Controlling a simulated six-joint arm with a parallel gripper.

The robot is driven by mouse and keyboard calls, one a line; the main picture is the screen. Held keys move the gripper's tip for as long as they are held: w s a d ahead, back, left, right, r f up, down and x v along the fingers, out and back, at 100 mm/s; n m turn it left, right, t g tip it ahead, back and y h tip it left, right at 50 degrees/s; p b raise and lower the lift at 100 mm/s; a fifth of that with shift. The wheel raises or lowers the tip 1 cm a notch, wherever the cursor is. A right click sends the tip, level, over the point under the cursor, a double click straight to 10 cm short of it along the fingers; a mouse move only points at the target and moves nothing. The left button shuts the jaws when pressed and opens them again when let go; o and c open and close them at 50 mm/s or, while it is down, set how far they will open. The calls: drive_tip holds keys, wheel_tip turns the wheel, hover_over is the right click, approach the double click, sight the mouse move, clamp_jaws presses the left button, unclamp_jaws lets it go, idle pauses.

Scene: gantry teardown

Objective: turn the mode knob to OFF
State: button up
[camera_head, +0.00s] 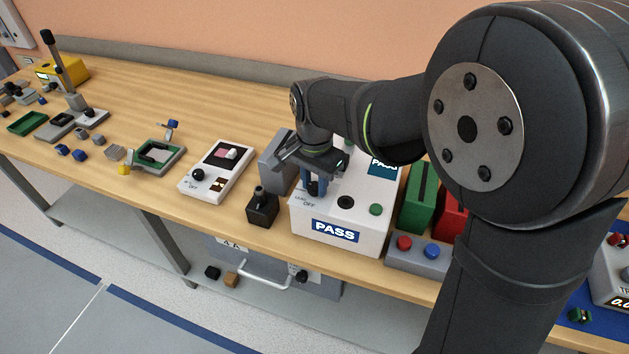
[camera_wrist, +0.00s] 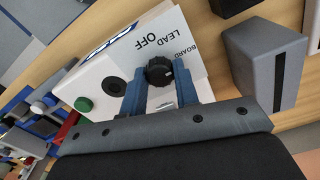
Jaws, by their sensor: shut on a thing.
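The mode knob (camera_wrist: 159,71) is a black ridged dial on a white box (camera_head: 349,243) with a blue PASS label. LEAD, OFF and BOARD are printed beside it in the wrist view. My gripper (camera_wrist: 161,78) has its two blue fingers on either side of the knob and is shut on it. In the head view my gripper (camera_head: 314,186) reaches down to the front left of the box top and largely hides the knob. I cannot tell for certain which label the knob points to.
A black round socket (camera_head: 346,202) and a green button (camera_head: 376,209) sit right of the knob. A grey block (camera_head: 276,158) and a small black block with a lever (camera_head: 262,208) stand close left. Green and red bins and a button box (camera_head: 418,254) are to the right.

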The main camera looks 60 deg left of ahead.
drive_tip(key=shift+n, duration=0.3)
drive_tip(key=n, duration=0.8)
drive_tip(key=shift+n, duration=0.4)
drive_tip(key=n, duration=0.4)
drive_tip(key=shift+n, duration=2.2)
drive_tip(key=o, duration=1)
